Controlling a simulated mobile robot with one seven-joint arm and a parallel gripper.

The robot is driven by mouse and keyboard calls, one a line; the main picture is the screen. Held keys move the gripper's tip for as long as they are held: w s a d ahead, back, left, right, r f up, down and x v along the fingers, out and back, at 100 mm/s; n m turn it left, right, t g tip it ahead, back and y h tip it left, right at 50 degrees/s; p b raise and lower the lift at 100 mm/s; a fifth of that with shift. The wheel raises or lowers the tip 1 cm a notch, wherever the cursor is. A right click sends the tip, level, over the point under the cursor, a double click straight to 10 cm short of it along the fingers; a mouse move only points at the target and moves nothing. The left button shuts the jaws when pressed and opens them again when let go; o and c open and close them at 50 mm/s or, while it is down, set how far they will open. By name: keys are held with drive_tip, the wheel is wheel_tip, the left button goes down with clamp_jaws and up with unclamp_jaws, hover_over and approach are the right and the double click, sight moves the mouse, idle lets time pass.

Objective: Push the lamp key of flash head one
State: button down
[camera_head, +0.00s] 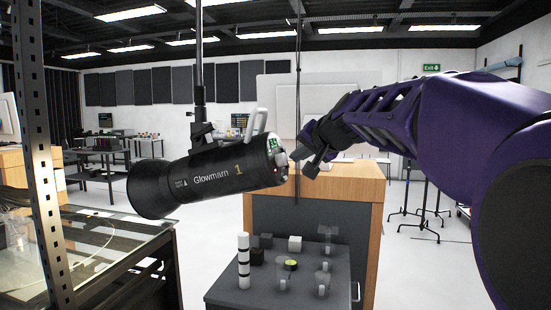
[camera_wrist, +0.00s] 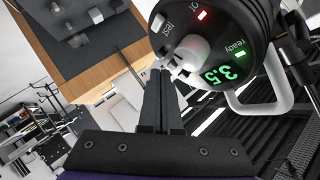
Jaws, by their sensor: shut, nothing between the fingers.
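Flash head one (camera_head: 212,178) is a black cylinder marked "Glowmarn 1", hanging tilted from a ceiling pole. Its rear panel (camera_wrist: 238,38) faces my gripper. In the wrist view the panel has a green "3.5" display (camera_wrist: 231,70), a lit green "ready" light, a red light, a white round knob (camera_wrist: 192,49) and a pale key (camera_wrist: 157,23) near the word "test". I cannot make out a lamp label. My gripper (camera_head: 297,160) is shut and empty just right of the panel. In the wrist view its fingertips (camera_wrist: 164,74) are beside the knob's lower left; contact cannot be told.
A white handle (camera_wrist: 268,95) loops from the flash head's rear. Below stands a wooden cabinet (camera_head: 335,190) and a dark grey table (camera_head: 225,288) with small objects. A metal post (camera_head: 35,150) and a glass-topped table (camera_head: 95,250) are at left.

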drive_tip(key=shift+w+a+f, duration=0.1)
drive_tip(key=shift+a, duration=0.2)
drive_tip(key=shift+d, duration=0.1)
idle(0.3)
drive_tip(key=shift+s+d+r+b, duration=0.25)
drive_tip(key=shift+s+d+b, duration=0.15)
drive_tip(key=shift+d, duration=0.3)
drive_tip(key=shift+d, duration=0.1)
drive_tip(key=d, duration=0.1)
drive_tip(key=s+d+r+b, duration=0.1)
drive_tip(key=d, duration=0.1)
drive_tip(key=s+d, duration=0.1)
drive_tip(key=d, duration=0.1)
drive_tip(key=shift+s+r, duration=0.1)
drive_tip(key=shift+r, duration=0.25)
